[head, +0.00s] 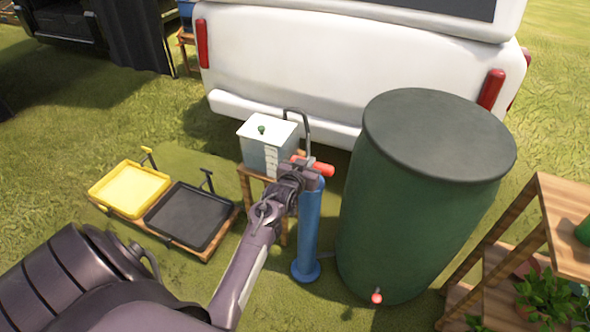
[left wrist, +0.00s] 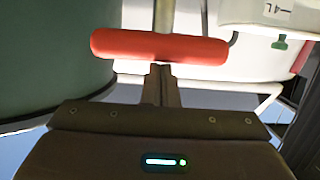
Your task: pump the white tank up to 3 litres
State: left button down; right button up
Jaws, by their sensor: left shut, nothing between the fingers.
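The white tank (head: 266,151) stands on a small wooden stand, with a white lid, a green knob on top and marks down one edge. In the left wrist view part of the tank (left wrist: 262,12) shows at the upper right with a "4L" mark; its level cannot be read. The blue pump (head: 308,235) stands upright beside it, with a red crossbar handle (head: 322,169). My left gripper (head: 297,168) is at the handle. In the left wrist view its fingers (left wrist: 160,75) are shut and empty, their tips at the near edge of the red handle (left wrist: 160,46).
A large dark green barrel (head: 415,205) with a red tap stands close right of the pump. A white vehicle (head: 330,60) is behind. Yellow (head: 130,190) and black (head: 188,216) trays lie left; a wooden plant shelf (head: 545,225) stands right.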

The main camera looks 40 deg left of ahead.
pick_arm(q)
jog(key=v, duration=1)
jog(key=shift+r, duration=0.45)
pick_arm(e)
jog(key=s, duration=0.2)
jog(key=shift+s+d+f, duration=0.2)
jog(key=shift+s+d, duration=0.05)
jog(key=shift+s, duration=0.1)
pick_arm(q)
notch_tip(320, 180, up, 9)
jog(key=p, duration=0.6)
jog(key=shift+r, duration=0.2)
pick_arm(e)
jog(key=s+r, duration=0.2)
jog(key=s, duration=0.1)
jog(key=s+r, duration=0.1)
jog(key=shift+s+a, duration=0.1)
jog(key=shift+s, duration=0.2)
pick_arm(q)
jog(key=shift+w, duration=0.15)
